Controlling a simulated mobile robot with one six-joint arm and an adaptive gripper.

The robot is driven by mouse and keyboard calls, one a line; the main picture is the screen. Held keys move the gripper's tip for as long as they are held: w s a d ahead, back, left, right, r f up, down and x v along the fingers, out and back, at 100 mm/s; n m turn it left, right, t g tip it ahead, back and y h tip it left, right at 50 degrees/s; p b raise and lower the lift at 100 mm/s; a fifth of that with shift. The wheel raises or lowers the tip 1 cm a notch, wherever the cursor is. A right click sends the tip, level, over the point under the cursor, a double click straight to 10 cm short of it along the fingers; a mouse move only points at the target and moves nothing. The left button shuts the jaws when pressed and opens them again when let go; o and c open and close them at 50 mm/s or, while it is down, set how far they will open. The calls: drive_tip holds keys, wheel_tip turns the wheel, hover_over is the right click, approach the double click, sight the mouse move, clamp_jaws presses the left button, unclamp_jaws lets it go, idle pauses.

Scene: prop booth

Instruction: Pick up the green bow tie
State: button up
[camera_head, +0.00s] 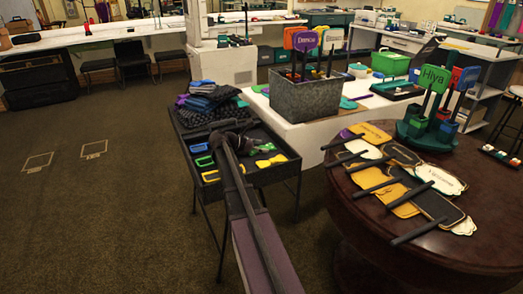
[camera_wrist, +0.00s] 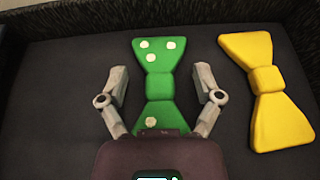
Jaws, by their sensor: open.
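The green bow tie (camera_wrist: 158,86) with white dots lies flat on the dark tray lining in the wrist view. It also shows as a small green shape in the head view (camera_head: 265,148), just right of my gripper (camera_head: 240,143). My gripper (camera_wrist: 160,73) is open in the wrist view, one finger on each side of the bow tie's middle, with gaps on both sides. The lower end of the bow tie is partly hidden by my gripper's body. I cannot tell how high the fingers are above the lining.
A yellow bow tie (camera_wrist: 266,84) lies close right of my right finger. The tray (camera_head: 272,177) has raised walls and holds more coloured pieces at its left. Folded dark cloths (camera_head: 205,100) are piled behind. A round table (camera_head: 440,246) with paddle signs stands at right.

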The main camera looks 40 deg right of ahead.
sight(262, 146)
drive_tip(key=c, duration=1)
drive_tip(key=shift+c, duration=0.2)
drive_tip(key=shift+r, duration=0.1)
wheel_tip(262, 146, up, 10)
drive_tip(key=p, duration=1)
idle(0.3)
